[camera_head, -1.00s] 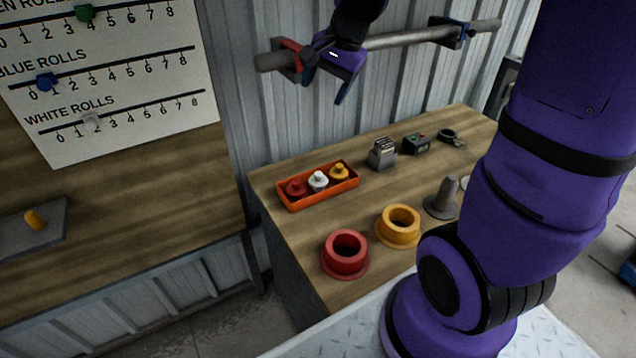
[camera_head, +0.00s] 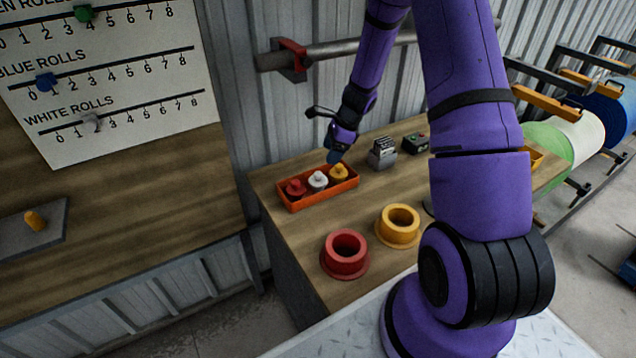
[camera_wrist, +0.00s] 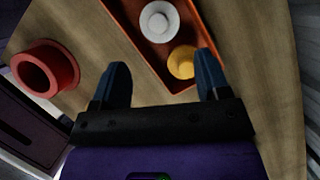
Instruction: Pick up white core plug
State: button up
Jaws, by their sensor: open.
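The white core plug (camera_head: 318,180) sits in the middle of an orange tray (camera_head: 322,201), between a red plug (camera_head: 295,188) and a yellow plug (camera_head: 340,172). In the wrist view the white plug (camera_wrist: 159,20) lies beyond my fingertips, near the top edge, and the yellow plug (camera_wrist: 181,62) is just ahead of and between the fingers. My gripper (camera_wrist: 163,75) is open and empty, with its two blue fingers pointing toward the tray. In the head view my gripper (camera_head: 335,157) is above the tray's right end, by the yellow plug.
A red flanged ring (camera_head: 346,254) and a yellow flanged ring (camera_head: 398,226) stand on the wooden bench in front of the tray. A grey metal block (camera_head: 382,152) and a dark box with buttons (camera_head: 415,142) stand right of the tray. A pipe runs along the wall behind.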

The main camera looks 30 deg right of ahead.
aim_at(319, 173)
jog(key=x, duration=1)
jog(key=shift+a+f, duration=0.1)
jog(key=shift+a, duration=0.05)
jog(key=c, duration=0.5)
